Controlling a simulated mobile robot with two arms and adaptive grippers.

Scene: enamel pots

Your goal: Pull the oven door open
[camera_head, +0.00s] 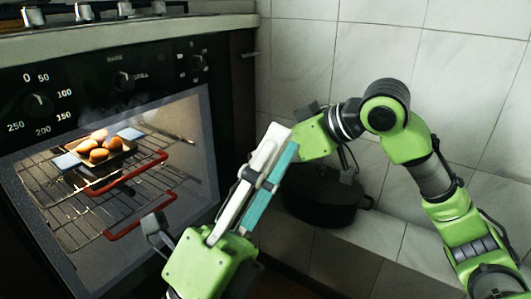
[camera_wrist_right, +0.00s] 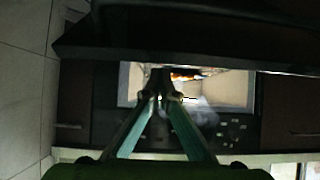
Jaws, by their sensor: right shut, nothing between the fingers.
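The built-in oven's dark control panel (camera_head: 120,80) is at the left of the head view. Below it, the lit interior (camera_head: 180,135) shows through the front. I cannot tell whether clear glass covers it, and I see no door handle clearly. In the wrist view the oven window (camera_wrist_right: 225,90) is lit. My left gripper (camera_head: 250,185) is in front of the oven's right side; overlapping white and teal fingers hide its gap. My right gripper (camera_wrist_right: 160,90) is shut and empty, its teal fingers meeting in front of the window. A dark shape hides the fingertips' contact.
Wire racks with red front bars (camera_head: 140,172) and a tray of buns (camera_head: 97,153) are inside the oven. A dark pot (camera_head: 320,197) stands to the right on a pale tiled ledge. A tiled wall (camera_head: 305,50) bounds the right side. Hob knobs (camera_head: 84,12) are above.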

